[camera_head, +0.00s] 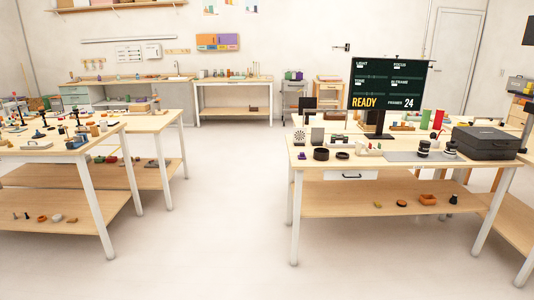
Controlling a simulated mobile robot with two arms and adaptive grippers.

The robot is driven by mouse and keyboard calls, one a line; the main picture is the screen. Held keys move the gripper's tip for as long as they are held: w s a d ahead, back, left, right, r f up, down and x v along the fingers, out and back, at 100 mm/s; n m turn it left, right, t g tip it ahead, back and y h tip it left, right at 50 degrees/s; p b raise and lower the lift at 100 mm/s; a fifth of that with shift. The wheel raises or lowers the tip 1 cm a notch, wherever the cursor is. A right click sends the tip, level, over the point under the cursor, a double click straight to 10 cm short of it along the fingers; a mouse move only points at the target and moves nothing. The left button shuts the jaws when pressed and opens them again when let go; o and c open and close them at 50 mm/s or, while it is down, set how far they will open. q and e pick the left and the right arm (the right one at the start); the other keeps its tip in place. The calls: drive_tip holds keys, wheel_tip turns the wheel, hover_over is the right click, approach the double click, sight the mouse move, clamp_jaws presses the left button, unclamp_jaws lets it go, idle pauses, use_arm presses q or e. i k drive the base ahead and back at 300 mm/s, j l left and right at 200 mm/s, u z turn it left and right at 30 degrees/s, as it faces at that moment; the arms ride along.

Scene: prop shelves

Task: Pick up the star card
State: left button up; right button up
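I cannot make out a star card for certain. A small upright pale piece with a dark round pattern (299,136) stands at the left end of the right-hand table (300,156); it may be the star card, but it is too small to tell. A grey upright panel (317,136) stands just right of it. Neither of my grippers is in view.
The right table also holds a monitor (388,83) reading "READY", dark round pieces (321,154) and a black case (485,142). Left tables (45,152) carry many small items. A clear floor aisle (220,200) runs between. A lower shelf (350,197) sits under the right table.

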sight(299, 135)
drive_tip(key=i+l, duration=0.1)
drive_tip(key=i, duration=2.05)
